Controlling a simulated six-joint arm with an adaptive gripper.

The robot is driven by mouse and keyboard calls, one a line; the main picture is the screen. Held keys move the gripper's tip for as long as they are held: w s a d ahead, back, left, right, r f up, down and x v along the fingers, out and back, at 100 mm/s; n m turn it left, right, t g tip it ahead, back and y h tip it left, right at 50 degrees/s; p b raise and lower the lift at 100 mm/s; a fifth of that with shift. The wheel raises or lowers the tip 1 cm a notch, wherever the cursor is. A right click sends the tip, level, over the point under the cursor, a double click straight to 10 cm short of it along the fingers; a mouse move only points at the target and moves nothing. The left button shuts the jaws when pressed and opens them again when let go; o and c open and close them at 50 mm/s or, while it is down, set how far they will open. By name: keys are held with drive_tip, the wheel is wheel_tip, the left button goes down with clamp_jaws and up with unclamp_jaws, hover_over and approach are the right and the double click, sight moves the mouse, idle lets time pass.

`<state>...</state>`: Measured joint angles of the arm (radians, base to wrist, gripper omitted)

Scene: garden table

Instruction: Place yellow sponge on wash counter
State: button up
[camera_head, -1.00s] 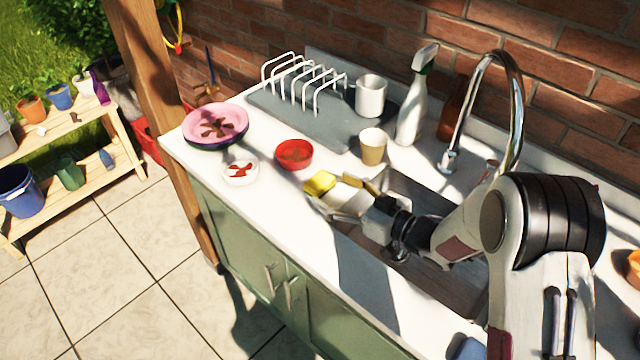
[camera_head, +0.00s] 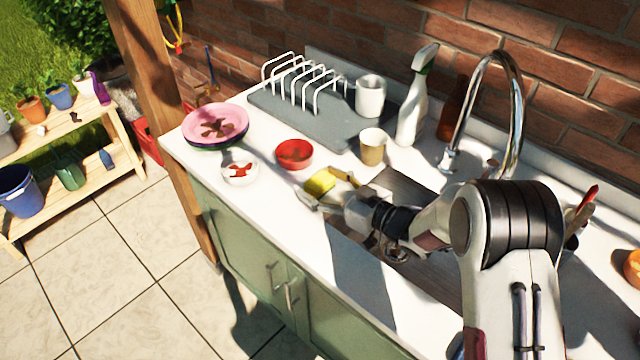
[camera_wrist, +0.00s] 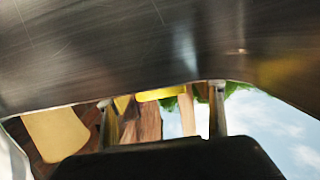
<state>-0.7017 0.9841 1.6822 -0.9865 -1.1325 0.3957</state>
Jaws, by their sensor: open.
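The yellow sponge (camera_head: 320,182) is at the front part of the white wash counter (camera_head: 205,172), left of the sink. My gripper (camera_head: 328,188) is open, with its fingers reaching left at the sponge. In the wrist view, a yellow strip of the sponge (camera_wrist: 160,93) shows between the two spread fingertips (camera_wrist: 162,108). I cannot tell whether a finger touches it. Part of the sponge is hidden behind the fingers in the head view.
A red bowl (camera_head: 294,154), a small white dish (camera_head: 240,172) and pink plates (camera_head: 216,126) stand left of my gripper. A tan cup (camera_head: 373,147) is close behind it. The metal sink (camera_head: 405,190) and faucet (camera_head: 515,100) are to the right.

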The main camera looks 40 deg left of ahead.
sight(320, 180)
drive_tip(key=shift+a, duration=0.3)
drive_tip(key=c, duration=0.9)
drive_tip(key=shift+r, duration=4.95)
